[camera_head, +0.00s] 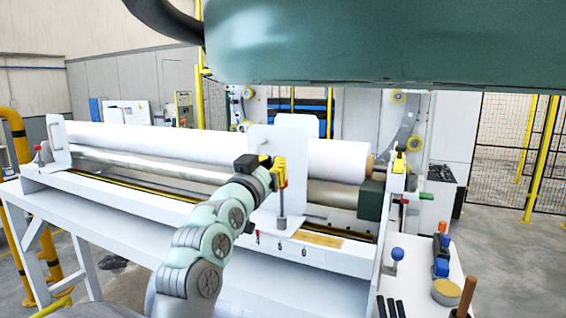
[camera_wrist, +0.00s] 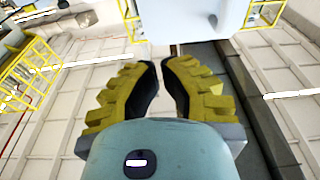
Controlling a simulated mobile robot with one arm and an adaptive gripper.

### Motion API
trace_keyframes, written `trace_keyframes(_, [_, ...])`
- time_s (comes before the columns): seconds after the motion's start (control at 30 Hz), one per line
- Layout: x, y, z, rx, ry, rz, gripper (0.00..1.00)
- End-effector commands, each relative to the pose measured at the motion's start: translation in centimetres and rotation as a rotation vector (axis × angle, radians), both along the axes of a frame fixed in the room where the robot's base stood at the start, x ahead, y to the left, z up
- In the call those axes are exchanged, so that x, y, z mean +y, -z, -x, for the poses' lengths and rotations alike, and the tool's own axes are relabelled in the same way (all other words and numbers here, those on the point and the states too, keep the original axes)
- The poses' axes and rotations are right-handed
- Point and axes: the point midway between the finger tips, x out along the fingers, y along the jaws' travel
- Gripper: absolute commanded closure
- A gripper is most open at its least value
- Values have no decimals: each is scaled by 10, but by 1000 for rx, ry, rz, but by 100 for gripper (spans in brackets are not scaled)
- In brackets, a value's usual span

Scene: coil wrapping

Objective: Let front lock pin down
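In the head view my arm reaches up to the white upright plate (camera_head: 297,150) at the front of the roll bench. My gripper (camera_head: 279,168), with yellow fingers, is in front of this plate. Just below the fingers is a small red piece, and a thin grey rod (camera_head: 282,203) runs down from it to a dark round foot; this looks like the front lock pin. I cannot tell whether the fingers touch it.
A long white roll (camera_head: 190,142) lies along the bench behind the plate, with a metal roller (camera_head: 150,165) below it. A side table at right carries a blue-knobbed tool (camera_head: 396,255), a tape roll (camera_head: 446,291) and a wooden handle. A large green body covers the top right.

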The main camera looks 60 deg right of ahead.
Motion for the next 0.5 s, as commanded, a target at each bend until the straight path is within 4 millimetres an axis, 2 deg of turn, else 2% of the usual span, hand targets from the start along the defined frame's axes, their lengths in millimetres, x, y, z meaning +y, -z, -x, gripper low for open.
trace_keyframes(0.03, [-6,-6,1,0,3,-2,100])
trace_keyframes(0.5, [-49,-11,-4,0,2,0,100])
